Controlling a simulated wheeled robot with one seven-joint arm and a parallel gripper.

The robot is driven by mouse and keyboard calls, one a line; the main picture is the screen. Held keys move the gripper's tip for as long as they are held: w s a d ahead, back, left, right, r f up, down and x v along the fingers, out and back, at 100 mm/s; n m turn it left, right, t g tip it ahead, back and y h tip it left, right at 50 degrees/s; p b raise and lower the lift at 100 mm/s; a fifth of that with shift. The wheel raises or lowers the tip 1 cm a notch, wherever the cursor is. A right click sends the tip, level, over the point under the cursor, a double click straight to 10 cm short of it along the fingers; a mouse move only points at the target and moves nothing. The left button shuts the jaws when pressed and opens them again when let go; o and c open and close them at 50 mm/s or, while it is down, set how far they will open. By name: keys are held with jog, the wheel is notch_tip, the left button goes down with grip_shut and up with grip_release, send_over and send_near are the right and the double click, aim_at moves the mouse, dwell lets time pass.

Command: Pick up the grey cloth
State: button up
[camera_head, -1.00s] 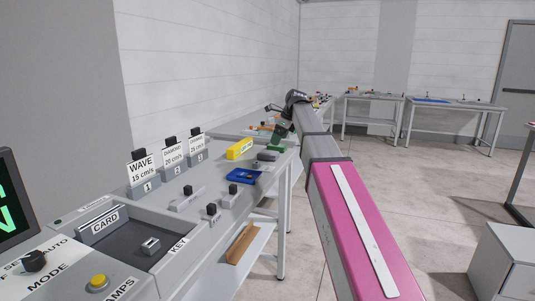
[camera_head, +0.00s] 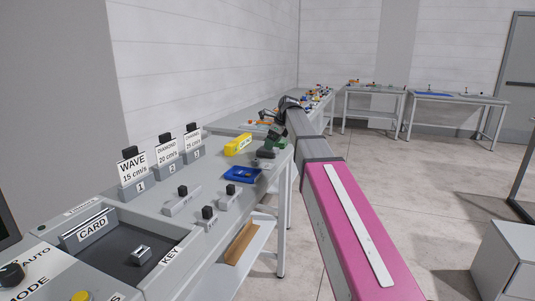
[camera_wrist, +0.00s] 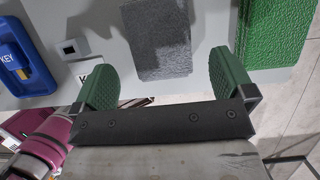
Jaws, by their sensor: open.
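The grey cloth (camera_wrist: 158,42) is a dark, rough-textured rectangle lying flat on the light table top in the wrist view. In the head view it is a small grey patch (camera_head: 266,155) beyond the blue tray. My gripper (camera_wrist: 166,82) has its green pads spread wide, with nothing between them. In the wrist picture, the cloth shows between and above the two pads, and I see no contact. In the head view my gripper (camera_head: 270,143) is over the far part of the bench, close to the cloth.
A green textured block (camera_wrist: 272,30) lies right of the cloth. A blue tray marked KEY (camera_wrist: 24,60) and a small grey holder (camera_wrist: 73,49) are left of it. In the head view a yellow block (camera_head: 238,145) stands near the cloth. The table's edge is close.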

aim_at(262, 149)
jog(key=x, duration=0.4)
jog(key=shift+w+a+f, duration=0.15)
jog(key=shift+w+a, duration=0.05)
jog(key=shift+a, duration=0.2)
jog(key=shift+c, duration=0.3)
jog(key=c, duration=0.9)
jog(key=shift+c, duration=0.2)
jog(key=shift+r, duration=0.6)
jog(key=r, duration=0.2)
jog(key=s+r, duration=0.1)
jog(key=shift+a+r, duration=0.35)
jog(key=shift+a, duration=0.05)
jog(key=s+a+r, duration=0.6)
jog(key=a, duration=0.1)
jog(key=shift+s+a, duration=0.4)
